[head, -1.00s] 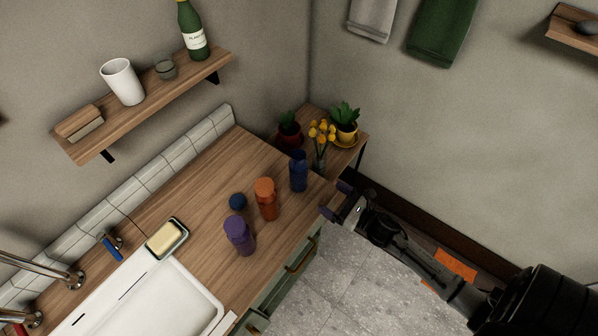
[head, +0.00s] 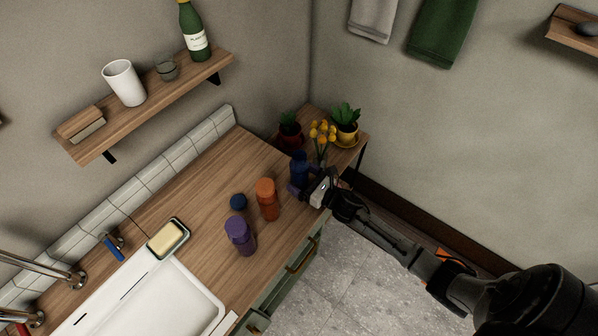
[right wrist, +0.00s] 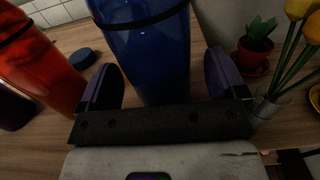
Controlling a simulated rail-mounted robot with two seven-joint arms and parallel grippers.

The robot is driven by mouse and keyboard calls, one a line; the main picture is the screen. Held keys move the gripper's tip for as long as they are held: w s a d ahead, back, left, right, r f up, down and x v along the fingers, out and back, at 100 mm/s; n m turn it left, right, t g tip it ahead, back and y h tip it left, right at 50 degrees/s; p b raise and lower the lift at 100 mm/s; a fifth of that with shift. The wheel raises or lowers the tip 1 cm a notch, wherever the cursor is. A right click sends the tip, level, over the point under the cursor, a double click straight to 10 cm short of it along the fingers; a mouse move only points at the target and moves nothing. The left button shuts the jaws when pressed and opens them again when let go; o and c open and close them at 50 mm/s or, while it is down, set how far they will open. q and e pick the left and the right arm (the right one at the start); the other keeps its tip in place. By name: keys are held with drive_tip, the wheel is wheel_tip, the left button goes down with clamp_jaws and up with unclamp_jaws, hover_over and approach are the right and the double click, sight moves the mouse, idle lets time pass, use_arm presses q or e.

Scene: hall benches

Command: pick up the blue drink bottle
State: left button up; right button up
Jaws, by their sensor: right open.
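The blue drink bottle (head: 298,165) stands upright near the corner end of the wooden counter in the head view. Its lower part is partly hidden by my right gripper (head: 304,192). In the right wrist view the blue bottle (right wrist: 148,50) is close up, between the two fingers of my right gripper (right wrist: 164,82). The fingers are open, one on each side of the bottle, with a gap visible on the right side. My left gripper is not in view.
An orange bottle (head: 267,199), a purple bottle (head: 240,235) and a round dark blue object (head: 238,201) are on the counter left of the blue bottle. Yellow flowers (head: 322,135) and potted plants (head: 345,122) stand behind it. A sink (head: 150,300) is at lower left.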

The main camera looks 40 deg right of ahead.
drive_tip(key=shift+w+a, duration=0.15)
drive_tip(key=shift+w, duration=0.45)
drive_tip(key=c, duration=1.1)
